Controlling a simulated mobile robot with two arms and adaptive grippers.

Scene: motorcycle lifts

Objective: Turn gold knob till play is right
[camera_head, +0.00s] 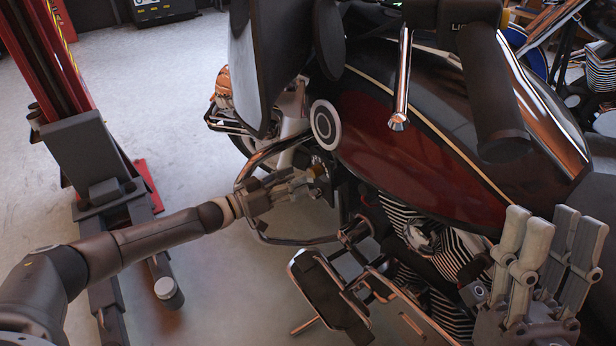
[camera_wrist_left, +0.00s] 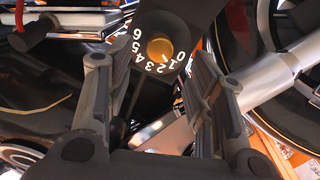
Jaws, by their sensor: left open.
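The gold knob (camera_wrist_left: 160,47) sits on a black dial plate with white numbers around it, in the upper middle of the left wrist view. In the head view the knob (camera_head: 317,169) is small, beside the motorcycle's frame under the tank. My left gripper (camera_wrist_left: 160,85) is open, with one finger on each side below the dial and nothing between them. In the head view my left gripper (camera_head: 303,186) points right, close to the knob. Whether a finger touches the knob I cannot tell. My right gripper (camera_head: 545,245) is at the lower right, fingers raised and apart, empty.
The dark red motorcycle tank (camera_head: 400,145) fills the middle right. A chrome crash bar (camera_head: 262,165) curves around my left gripper. A chrome lever (camera_head: 402,80) hangs above the tank. A red lift post (camera_head: 55,60) stands at left. The floor (camera_head: 150,100) between post and motorcycle is open.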

